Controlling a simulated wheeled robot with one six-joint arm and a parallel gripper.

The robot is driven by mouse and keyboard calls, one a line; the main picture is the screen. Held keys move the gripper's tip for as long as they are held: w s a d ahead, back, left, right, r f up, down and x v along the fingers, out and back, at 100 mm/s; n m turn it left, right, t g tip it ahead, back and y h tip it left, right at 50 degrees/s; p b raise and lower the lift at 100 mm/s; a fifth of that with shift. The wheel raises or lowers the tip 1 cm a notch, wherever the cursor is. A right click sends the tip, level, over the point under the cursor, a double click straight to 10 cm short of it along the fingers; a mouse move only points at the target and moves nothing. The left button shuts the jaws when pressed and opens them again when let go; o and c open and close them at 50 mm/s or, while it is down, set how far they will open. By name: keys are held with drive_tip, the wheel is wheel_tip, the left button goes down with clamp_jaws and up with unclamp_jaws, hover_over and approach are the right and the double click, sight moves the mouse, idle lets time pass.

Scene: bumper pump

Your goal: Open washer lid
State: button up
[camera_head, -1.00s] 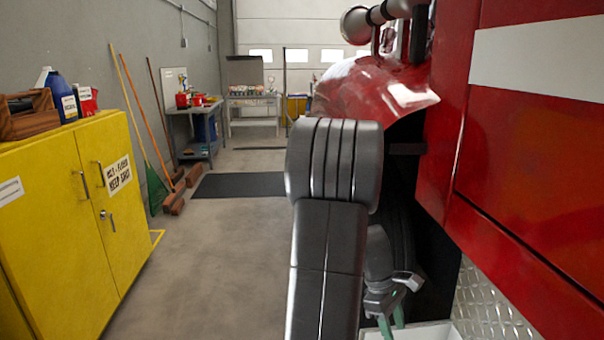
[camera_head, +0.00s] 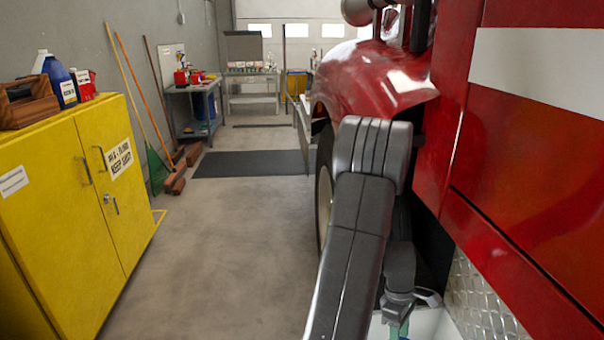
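I cannot make out the washer or its lid in this view. The red truck (camera_head: 520,150) fills the right side, and its rounded fender (camera_head: 365,85) lies beyond my arm. My gripper (camera_head: 403,327) hangs low beside the truck, at the bottom edge of the view. A bit of green shows at its tip, over a pale surface, but the fingers are mostly cut off. Whether it is open or shut is unclear, and no held object shows. My own arm hides part of the wheel (camera_head: 324,195) and the truck's lower side.
A yellow cabinet (camera_head: 70,210) stands at the left, with a wooden crate (camera_head: 28,107) and bottles (camera_head: 62,84) on top. Brooms lean on the wall behind it. The concrete floor (camera_head: 225,240) between cabinet and truck is clear, up to a dark mat (camera_head: 250,163).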

drive_tip(key=shift+d+r+y+p, duration=0.4)
drive_tip(key=shift+r+y+p, duration=0.2)
drive_tip(key=shift+p, duration=0.6)
drive_tip(key=shift+d+y+p, duration=0.35)
drive_tip(key=shift+y+p, duration=0.4)
drive_tip(key=shift+y, duration=0.05)
drive_tip(key=shift+w+r, duration=0.1)
drive_tip(key=shift+r, duration=0.05)
